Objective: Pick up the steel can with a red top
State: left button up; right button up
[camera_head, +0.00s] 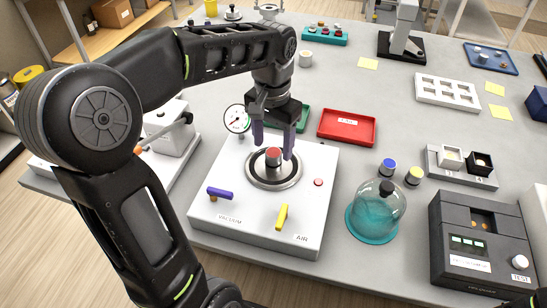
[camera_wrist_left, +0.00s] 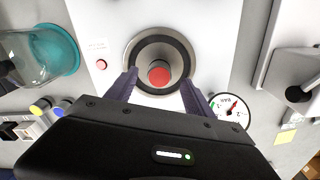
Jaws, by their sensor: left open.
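The steel can with a red top (camera_head: 273,155) stands upright at the centre of a round metal ring plate (camera_head: 262,180) on a white box with purple and yellow levers. In the left wrist view the red top (camera_wrist_left: 159,75) shows inside the dark ring, ahead of the fingertips. My left gripper (camera_head: 273,150) is above the plate, open, pointing down, with one purple finger on each side of the can in the picture. In the left wrist view the open fingers (camera_wrist_left: 159,82) are apart with the can top between their tips. Contact with the can is not visible.
A pressure gauge (camera_head: 236,119) stands behind the white box (camera_head: 312,210). A red tray (camera_head: 347,127) is behind it to the right. A teal glass dome (camera_head: 375,213) and blue-topped (camera_head: 388,167) and yellow-topped (camera_head: 414,175) cans stand to the right. A dark tester (camera_head: 478,245) is at front right.

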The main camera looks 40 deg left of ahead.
aim_at(273, 152)
pick_arm(q)
notch_tip(273, 152, down, 4)
jog(key=shift+f+p, duration=0.25)
jog(key=shift+p, duration=0.2)
jog(key=shift+c, duration=0.4)
grip_shut()
dwell(0.4)
